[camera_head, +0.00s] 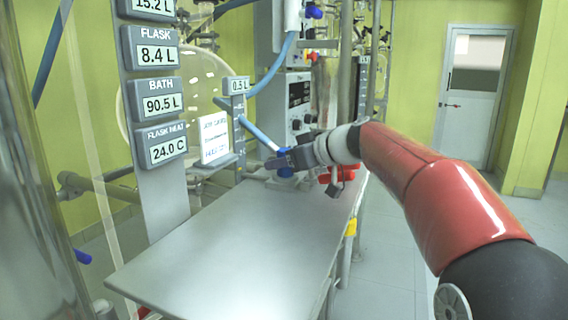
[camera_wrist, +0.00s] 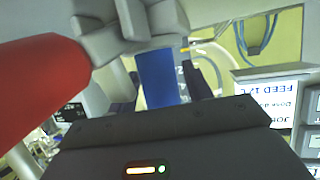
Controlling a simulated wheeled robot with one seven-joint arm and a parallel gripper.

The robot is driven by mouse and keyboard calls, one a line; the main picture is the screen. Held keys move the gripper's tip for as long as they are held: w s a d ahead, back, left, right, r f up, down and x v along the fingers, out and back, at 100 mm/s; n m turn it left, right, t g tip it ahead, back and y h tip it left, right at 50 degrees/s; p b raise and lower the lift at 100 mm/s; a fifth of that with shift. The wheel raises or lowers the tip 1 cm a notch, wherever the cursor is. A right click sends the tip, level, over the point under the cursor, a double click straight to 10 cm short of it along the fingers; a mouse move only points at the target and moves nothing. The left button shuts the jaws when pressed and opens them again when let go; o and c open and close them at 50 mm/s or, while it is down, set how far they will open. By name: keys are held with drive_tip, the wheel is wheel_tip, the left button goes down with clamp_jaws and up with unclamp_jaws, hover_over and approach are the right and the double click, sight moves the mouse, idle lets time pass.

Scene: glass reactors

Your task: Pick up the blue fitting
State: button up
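The blue fitting (camera_head: 287,172) is at the far end of the metal table, just below my gripper (camera_head: 284,160). In the wrist view it is a plain blue cylinder (camera_wrist: 158,78) between my two dark fingers (camera_wrist: 160,90). Narrow gaps show on both sides of it, so the gripper looks open around it, not clamped. A grey part covers the fitting's upper end in the wrist view, and the gripper hides part of it in the head view.
The metal table (camera_head: 230,250) is bare toward the front. A red part (camera_head: 344,174) lies right of the gripper. A blue hose (camera_head: 258,134) runs down close to the gripper. A small white sign (camera_head: 214,138) and a display post (camera_head: 160,100) stand at the left.

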drive_tip(key=c, duration=1)
drive_tip(key=shift+r, duration=0.1)
